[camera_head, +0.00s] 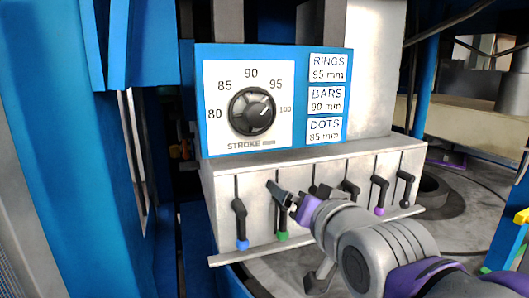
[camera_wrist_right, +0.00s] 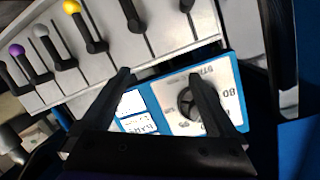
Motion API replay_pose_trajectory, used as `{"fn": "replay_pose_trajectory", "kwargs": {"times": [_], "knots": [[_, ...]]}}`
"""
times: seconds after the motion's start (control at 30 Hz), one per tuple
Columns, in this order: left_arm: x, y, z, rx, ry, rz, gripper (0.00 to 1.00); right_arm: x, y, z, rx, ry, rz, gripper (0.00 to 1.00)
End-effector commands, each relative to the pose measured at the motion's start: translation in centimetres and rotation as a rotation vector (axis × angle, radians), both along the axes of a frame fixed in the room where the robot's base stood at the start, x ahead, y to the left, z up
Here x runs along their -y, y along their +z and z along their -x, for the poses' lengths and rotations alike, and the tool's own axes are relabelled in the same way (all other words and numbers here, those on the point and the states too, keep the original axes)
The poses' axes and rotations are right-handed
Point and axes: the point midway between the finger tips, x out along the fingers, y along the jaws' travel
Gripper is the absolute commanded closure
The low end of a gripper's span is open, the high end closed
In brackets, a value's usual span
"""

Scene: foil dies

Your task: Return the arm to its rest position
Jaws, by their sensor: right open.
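My right arm comes in from the lower right in the head view, with its gripper (camera_head: 288,198) in front of the lever panel (camera_head: 262,190), over the middle levers. In the right wrist view the two dark fingers of the gripper (camera_wrist_right: 160,80) stand apart with nothing between them. The panel and the stroke dial (camera_wrist_right: 190,103) show beyond them, turned nearly upside down. I cannot tell whether a finger touches a lever. My left gripper is not in view.
The stroke dial (camera_head: 252,111) points between 95 and 100. Labels (camera_head: 326,98) for rings, bars and dots sit beside it. Levers with blue (camera_head: 242,244), green (camera_head: 282,236) and purple (camera_head: 379,211) knobs line the panel. A blue column (camera_head: 50,150) stands at left.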

Motion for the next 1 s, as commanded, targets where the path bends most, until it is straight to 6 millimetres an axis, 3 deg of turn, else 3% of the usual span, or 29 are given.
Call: {"fn": "replay_pose_trajectory", "kwargs": {"times": [0.03, 0.1, 0.27, 0.4, 0.5, 0.6, 0.7, 0.8, 1.0], "knots": [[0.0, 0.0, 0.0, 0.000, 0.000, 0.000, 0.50, 1.1, -3.9, 0.1, -0.056, -0.017, 0.052, 0.06], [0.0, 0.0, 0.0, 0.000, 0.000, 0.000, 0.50, 2.5, -9.2, 0.7, -0.140, -0.028, 0.125, 0.06], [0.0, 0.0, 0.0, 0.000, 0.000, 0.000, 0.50, 5.6, -20.7, 3.7, -0.334, -0.032, 0.273, 0.06], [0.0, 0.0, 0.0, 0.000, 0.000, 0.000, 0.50, 8.2, -30.2, 8.0, -0.502, -0.014, 0.382, 0.06], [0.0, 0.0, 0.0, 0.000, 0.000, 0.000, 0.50, 9.6, -35.8, 11.4, -0.609, 0.010, 0.439, 0.06], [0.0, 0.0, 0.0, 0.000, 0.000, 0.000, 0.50, 10.6, -39.9, 14.5, -0.693, 0.033, 0.477, 0.06], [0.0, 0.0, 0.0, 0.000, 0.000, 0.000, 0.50, 11.1, -42.5, 16.6, -0.746, 0.053, 0.500, 0.06], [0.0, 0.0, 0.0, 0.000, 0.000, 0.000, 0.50, 11.3, -43.7, 17.6, -0.774, 0.062, 0.510, 0.06], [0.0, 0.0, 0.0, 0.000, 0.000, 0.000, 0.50, 11.3, -43.9, 17.9, -0.780, 0.066, 0.512, 0.06]]}}
